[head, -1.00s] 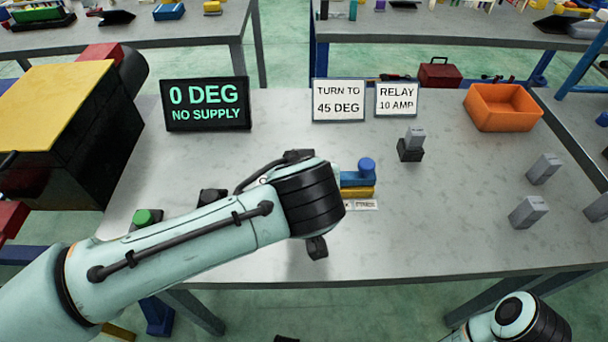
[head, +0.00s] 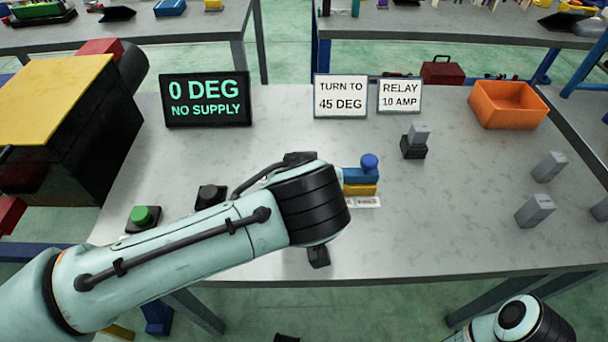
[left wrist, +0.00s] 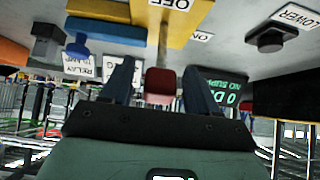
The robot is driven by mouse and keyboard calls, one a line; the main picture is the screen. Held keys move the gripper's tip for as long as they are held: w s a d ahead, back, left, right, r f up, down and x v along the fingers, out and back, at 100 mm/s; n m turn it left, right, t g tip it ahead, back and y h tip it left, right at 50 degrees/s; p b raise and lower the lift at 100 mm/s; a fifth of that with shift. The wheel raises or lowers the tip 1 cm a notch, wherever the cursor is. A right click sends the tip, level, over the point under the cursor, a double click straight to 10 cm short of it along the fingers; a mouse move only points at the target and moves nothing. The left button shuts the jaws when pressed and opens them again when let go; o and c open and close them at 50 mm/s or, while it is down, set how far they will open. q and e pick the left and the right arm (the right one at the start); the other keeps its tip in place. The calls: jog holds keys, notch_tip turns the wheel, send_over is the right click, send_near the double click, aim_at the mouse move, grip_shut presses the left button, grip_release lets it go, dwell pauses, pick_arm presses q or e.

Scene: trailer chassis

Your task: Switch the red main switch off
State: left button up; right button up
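The red main switch handle (left wrist: 160,82) shows in the left wrist view, which is upside down. It is between the two fingers of my left gripper (left wrist: 158,88), with a gap visible on each side. The gripper is open; I cannot tell whether it touches the handle. A yellow block with an OFF label (left wrist: 175,4) and an ON label (left wrist: 201,37) are close to the handle. In the head view my left arm hides the switch and the left gripper. My right arm shows at the bottom right, its gripper out of frame.
A display (head: 207,100) reads 0 DEG, NO SUPPLY. A green button (head: 143,215) and a blue lever (head: 361,173) flank my left arm. A relay (head: 414,142), grey blocks (head: 535,209) and an orange bin (head: 508,105) stand right.

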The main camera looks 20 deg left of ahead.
pick_arm(q)
jog(key=shift+s+r, duration=0.15)
jog(key=shift+r, duration=0.2)
jog(key=p+v, duration=0.3)
jog(key=v, duration=0.9)
jog(key=shift+s, duration=0.35)
pick_arm(e)
jog(key=s+a+r+g, duration=0.1)
jog(key=s+a+r, duration=0.1)
jog(key=s+r, duration=0.2)
jog(key=shift+s+a+g+y, duration=0.2)
jog(key=shift+s+g+y, duration=0.1)
jog(key=shift+s, duration=0.2)
pick_arm(q)
jog(key=shift+d, duration=0.1)
pick_arm(e)
jog(key=shift+s, duration=0.1)
